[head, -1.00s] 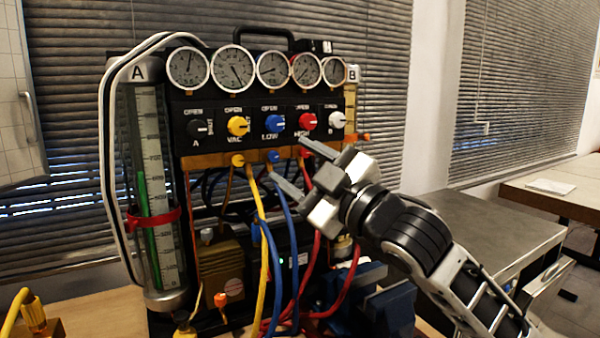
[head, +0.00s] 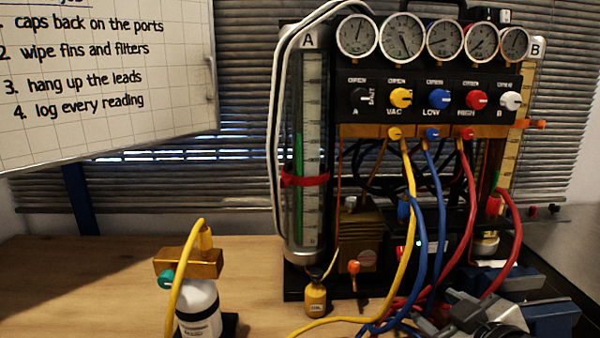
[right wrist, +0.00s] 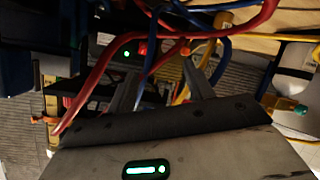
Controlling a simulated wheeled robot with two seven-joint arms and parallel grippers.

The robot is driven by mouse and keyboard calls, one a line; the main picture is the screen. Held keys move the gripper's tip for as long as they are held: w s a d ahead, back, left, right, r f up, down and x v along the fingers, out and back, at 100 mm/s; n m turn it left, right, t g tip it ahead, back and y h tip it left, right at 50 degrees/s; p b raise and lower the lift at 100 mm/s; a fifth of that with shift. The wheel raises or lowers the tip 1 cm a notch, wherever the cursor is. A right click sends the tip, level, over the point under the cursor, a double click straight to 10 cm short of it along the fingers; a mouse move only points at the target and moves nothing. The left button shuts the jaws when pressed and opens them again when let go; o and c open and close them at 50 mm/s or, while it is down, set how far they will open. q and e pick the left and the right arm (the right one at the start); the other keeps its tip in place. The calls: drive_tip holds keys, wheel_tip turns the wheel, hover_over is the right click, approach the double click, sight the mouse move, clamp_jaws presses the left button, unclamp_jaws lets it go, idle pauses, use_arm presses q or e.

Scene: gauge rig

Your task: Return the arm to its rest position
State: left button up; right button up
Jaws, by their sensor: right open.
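My right gripper (head: 436,312) is at the bottom right of the head view, low in front of the gauge rig (head: 430,78) and beside its hoses. Its lower part and most of the arm are cut off by the frame edge. In the right wrist view its two fingers (right wrist: 160,88) are apart, with no object clearly held between them. Red hoses (right wrist: 100,70) and a blue hose (right wrist: 153,62) cross close to the fingers there; whether they touch cannot be told. My left gripper is not in view.
Yellow (head: 409,230), blue and red hoses hang from the rig to the table. A white bottle (head: 199,305) with a brass block stands at front left. A blue vise-like block (head: 510,280) is at lower right. The wooden table (head: 90,280) is clear at left.

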drive_tip(key=s+a+f+m+g+h, duration=0.2)
drive_tip(key=s+f+m+g, duration=0.55)
drive_tip(key=s+f, duration=1.3)
drive_tip(key=w+a+f+n+t+y, duration=0.2)
drive_tip(key=w+a+n+t+y, duration=0.1)
drive_tip(key=w+a+t, duration=0.1)
drive_tip(key=shift+w+a+f+t, duration=0.35)
drive_tip(key=shift+w+a, duration=0.3)
drive_tip(key=shift+a, duration=0.25)
